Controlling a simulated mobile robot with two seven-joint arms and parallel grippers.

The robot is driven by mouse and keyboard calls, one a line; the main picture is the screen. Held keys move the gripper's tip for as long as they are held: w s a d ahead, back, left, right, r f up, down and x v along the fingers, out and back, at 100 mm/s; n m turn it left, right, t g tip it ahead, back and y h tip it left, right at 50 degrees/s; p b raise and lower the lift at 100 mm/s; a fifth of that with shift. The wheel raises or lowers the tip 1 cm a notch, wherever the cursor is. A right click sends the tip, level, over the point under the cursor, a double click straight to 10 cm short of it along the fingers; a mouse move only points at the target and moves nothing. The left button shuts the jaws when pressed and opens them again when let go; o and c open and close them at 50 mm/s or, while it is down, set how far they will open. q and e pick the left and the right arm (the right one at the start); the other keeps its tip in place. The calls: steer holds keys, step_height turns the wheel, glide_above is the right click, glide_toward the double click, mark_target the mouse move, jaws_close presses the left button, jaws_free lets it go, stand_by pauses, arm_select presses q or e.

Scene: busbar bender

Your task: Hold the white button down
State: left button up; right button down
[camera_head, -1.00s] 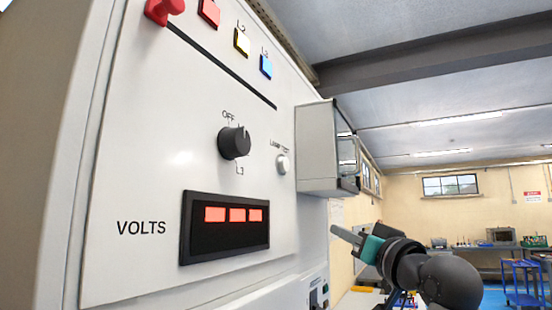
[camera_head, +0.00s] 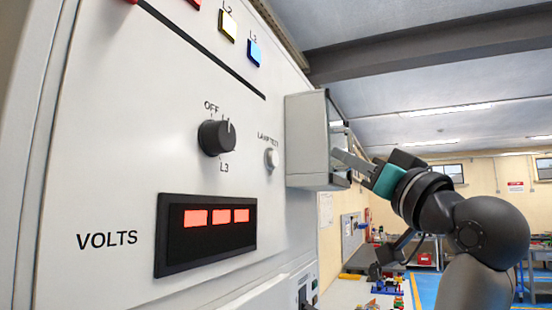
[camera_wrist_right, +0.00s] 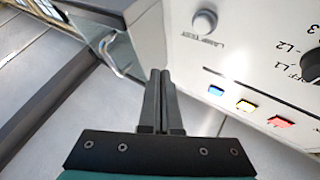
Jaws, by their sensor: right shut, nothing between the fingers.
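The white button (camera_head: 271,158), labelled as a lamp test, sticks out of the light grey panel (camera_head: 120,150), to the right of the black rotary knob (camera_head: 216,138). In the right wrist view the white button (camera_wrist_right: 204,22) shows upper right of my fingertips. My right gripper (camera_head: 340,160) is shut and empty, in front of the grey box on the panel's right side. Its closed fingers (camera_wrist_right: 160,75) also show in the right wrist view, apart from the button. My left gripper is in neither view.
The grey box (camera_head: 305,140) juts out just right of the button, close to my right fingers. A lit red display (camera_head: 215,217) sits below the knob. Yellow (camera_head: 228,25) and blue (camera_head: 254,52) squares sit above.

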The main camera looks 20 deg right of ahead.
mark_target(278, 157)
steer(key=w+a+p, duration=0.1)
steer(key=w+a, duration=0.4)
steer(key=w, duration=0.1)
steer(key=shift+w+a, duration=0.15)
steer(key=shift+a, duration=0.05)
steer(key=shift+w, duration=0.1)
stand_by(1.9)
steer(key=shift+w+a, duration=0.25)
steer(key=shift+a, duration=0.05)
steer(key=shift+w+a+p, duration=0.35)
steer(key=shift+w+p, duration=0.05)
steer(key=shift+p, duration=0.05)
stand_by(2.0)
steer(key=shift+s+d, duration=0.15)
stand_by(0.6)
steer(key=shift+s+d, duration=0.45)
steer(key=shift+s, duration=0.1)
steer(key=shift+s+d, duration=1.65)
steer(key=shift+s, duration=0.3)
